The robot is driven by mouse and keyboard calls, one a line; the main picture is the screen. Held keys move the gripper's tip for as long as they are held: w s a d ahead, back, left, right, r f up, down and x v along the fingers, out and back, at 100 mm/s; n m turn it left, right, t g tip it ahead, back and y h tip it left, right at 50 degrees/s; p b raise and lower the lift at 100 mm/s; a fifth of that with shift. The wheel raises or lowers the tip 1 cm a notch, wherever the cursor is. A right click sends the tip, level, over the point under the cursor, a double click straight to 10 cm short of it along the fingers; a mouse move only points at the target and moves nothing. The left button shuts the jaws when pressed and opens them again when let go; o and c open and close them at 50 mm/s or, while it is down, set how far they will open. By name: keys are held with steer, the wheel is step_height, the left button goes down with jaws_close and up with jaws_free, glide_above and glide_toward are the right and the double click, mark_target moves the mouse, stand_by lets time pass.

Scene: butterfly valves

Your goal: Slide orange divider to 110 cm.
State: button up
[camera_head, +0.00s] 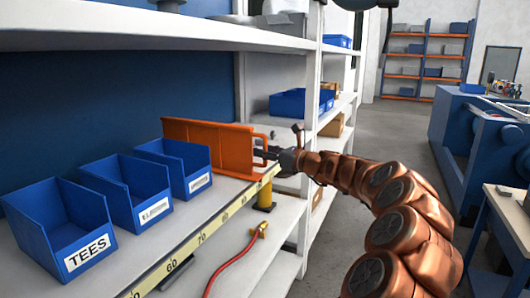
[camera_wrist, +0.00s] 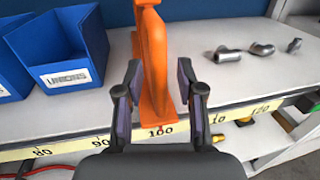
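The orange divider (camera_head: 208,146) stands upright on the shelf, to the right of the blue bins. In the wrist view its front edge and handle (camera_wrist: 155,65) face me. Its foot sits at the 100 mark of the yellow scale (camera_wrist: 161,131) on the shelf edge. The 110 mark is partly covered by my right finger; 120 shows further right. My gripper (camera_wrist: 159,82) is open, with one finger on each side of the handle. A small gap shows on the right side; contact on the left is unclear. The head view shows my gripper (camera_head: 271,158) at the divider's front.
Blue bins (camera_head: 82,254) stand left of the divider, one labelled TEES, another UNIONS (camera_wrist: 68,78). Grey pipe fittings (camera_wrist: 230,54) lie on the shelf to the right. A white shelf upright (camera_head: 311,80) stands near my wrist. A red hose (camera_head: 235,258) lies below.

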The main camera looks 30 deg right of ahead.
jaws_close()
stand_by(0.5)
steer(key=shift+w+d+r+p, duration=0.15)
steer(key=shift+d+p, duration=0.05)
steer(key=shift+p, duration=0.2)
steer(key=w+d+p, duration=0.5)
steer(key=d+p, duration=0.3)
steer(key=shift+s+d, duration=0.1)
steer(key=shift+o, duration=0.4)
jaws_free()
